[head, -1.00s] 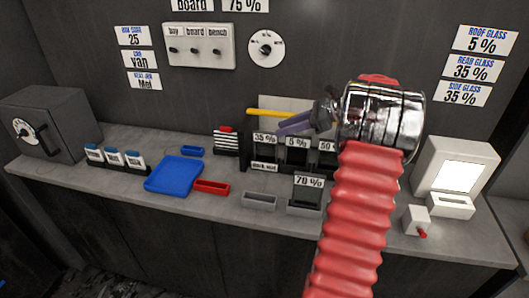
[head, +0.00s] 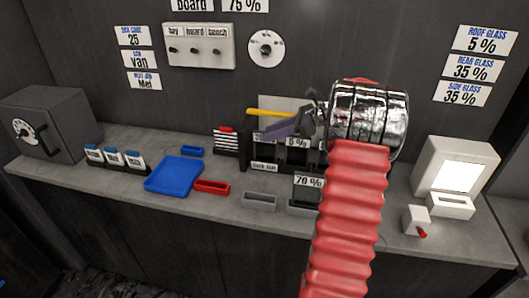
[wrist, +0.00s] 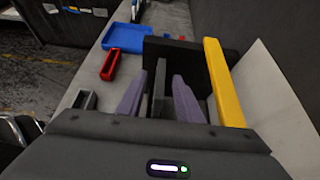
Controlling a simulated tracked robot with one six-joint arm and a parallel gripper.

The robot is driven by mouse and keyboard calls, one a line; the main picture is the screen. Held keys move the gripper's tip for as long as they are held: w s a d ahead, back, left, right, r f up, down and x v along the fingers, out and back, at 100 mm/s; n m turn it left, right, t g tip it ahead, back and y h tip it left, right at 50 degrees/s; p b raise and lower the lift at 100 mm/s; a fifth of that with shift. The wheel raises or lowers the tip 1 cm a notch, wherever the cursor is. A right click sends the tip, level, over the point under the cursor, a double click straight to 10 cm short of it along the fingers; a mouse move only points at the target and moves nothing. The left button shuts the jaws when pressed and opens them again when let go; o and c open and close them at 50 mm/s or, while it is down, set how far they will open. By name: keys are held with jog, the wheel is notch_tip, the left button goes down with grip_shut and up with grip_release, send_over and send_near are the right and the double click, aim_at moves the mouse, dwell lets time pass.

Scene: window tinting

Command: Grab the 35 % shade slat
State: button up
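The dark rack (head: 243,163) stands on the bench in the head view, with dark slats in several slots. The 35 % label at its left slot is mostly covered by my gripper (head: 288,128); the 5 % slat (head: 296,156) shows beside it. In the wrist view, my gripper (wrist: 158,100) has its two purple fingers apart. A narrow dark upright piece (wrist: 160,82), seen edge-on, stands between them with a gap on each side. It appears to be the slat at the 35 % slot, but its label does not show there.
A yellow bar (head: 270,113) lies behind the rack, close right of my fingers in the wrist view (wrist: 225,85). A 70 % slat (head: 308,187) stands in a grey tray in front. A blue tray (head: 174,175) and a red tray (head: 212,187) lie left.

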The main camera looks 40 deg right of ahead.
grip_shut()
dwell(0.3)
dwell(0.3)
